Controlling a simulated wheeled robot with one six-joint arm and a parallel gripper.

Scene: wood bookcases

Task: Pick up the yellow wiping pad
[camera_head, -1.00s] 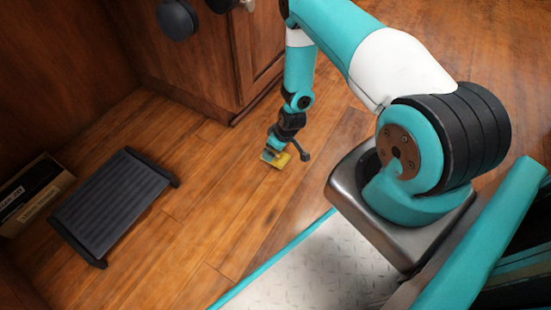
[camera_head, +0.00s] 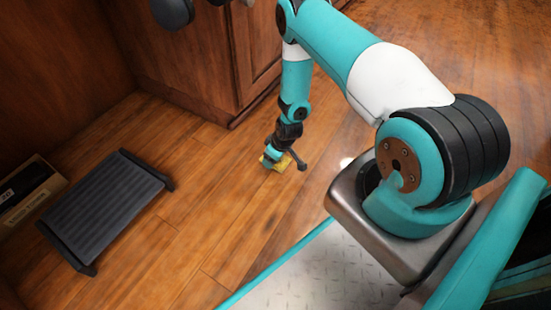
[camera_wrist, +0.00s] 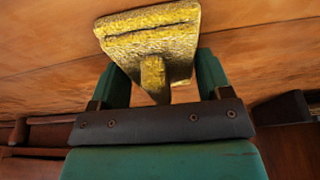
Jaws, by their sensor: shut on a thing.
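The yellow wiping pad (camera_wrist: 150,38) is a rough, sponge-like block with a yellow grip part (camera_wrist: 154,78) rising from it. In the wrist view that grip part lies between the two teal fingers of my gripper (camera_wrist: 155,80), which is shut on it. In the head view the pad (camera_head: 284,161) shows at the tip of my gripper (camera_head: 273,156), close to the wooden floor. My gripper hides part of it there. I cannot tell whether the pad touches the floor.
A dark ribbed step platform (camera_head: 105,207) stands on the wooden floor (camera_head: 215,200) at the left, beside a cardboard box (camera_head: 28,192). A wooden cabinet (camera_head: 195,60) with dark hanging pans (camera_head: 172,12) is behind my gripper. The floor between the platform and my base is clear.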

